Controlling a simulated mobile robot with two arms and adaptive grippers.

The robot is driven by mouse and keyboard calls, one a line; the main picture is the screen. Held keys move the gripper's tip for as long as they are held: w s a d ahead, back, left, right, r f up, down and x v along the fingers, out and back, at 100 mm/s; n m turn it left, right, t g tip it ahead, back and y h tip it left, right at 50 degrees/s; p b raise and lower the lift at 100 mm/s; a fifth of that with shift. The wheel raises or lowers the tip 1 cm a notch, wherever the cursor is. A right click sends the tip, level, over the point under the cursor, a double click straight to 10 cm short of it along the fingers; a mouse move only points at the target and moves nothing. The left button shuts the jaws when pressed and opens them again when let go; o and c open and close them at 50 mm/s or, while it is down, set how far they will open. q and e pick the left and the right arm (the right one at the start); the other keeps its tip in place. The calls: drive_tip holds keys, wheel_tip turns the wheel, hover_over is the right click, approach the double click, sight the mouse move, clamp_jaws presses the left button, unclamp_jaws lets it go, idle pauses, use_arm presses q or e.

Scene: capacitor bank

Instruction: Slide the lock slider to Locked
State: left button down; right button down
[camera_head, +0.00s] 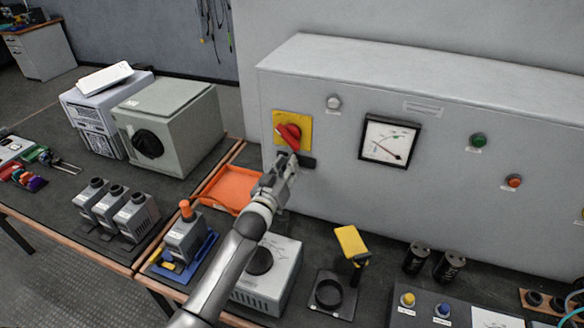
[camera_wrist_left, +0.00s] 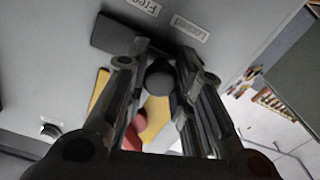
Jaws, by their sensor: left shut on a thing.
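The lock slider's dark round knob (camera_wrist_left: 160,78) sits between the fingers of my left gripper (camera_wrist_left: 158,92) in the left wrist view. The left gripper is shut on this knob. Its dark track (camera_wrist_left: 112,36) shows beyond the fingers, with a Free label (camera_wrist_left: 144,6) and a Locked label (camera_wrist_left: 190,28) alongside. I cannot tell exactly how far along the track the knob sits. In the head view, my left gripper (camera_head: 285,165) is at the panel, just below the red rotary switch (camera_head: 288,134) on its yellow plate. The track's right end (camera_head: 307,162) shows; the fingers hide the knob.
The grey cabinet (camera_head: 440,185) carries a dial gauge (camera_head: 390,139), a green button (camera_head: 478,139) and a red button (camera_head: 514,181). A yellow-topped tool (camera_head: 350,242) stands to the right.

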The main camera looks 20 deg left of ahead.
use_arm(q)
drive_tip(key=shift+a, duration=0.2)
drive_tip(key=c, duration=1.6)
unclamp_jaws()
drive_tip(key=o, duration=0.4)
drive_tip(key=shift+a, duration=0.15)
drive_tip(key=shift+s+f, duration=0.1)
drive_tip(key=shift+s, duration=0.4)
drive_tip(key=s, duration=1.1)
drive_tip(key=shift+a, duration=0.15)
drive_tip(key=shift+s, duration=0.1)
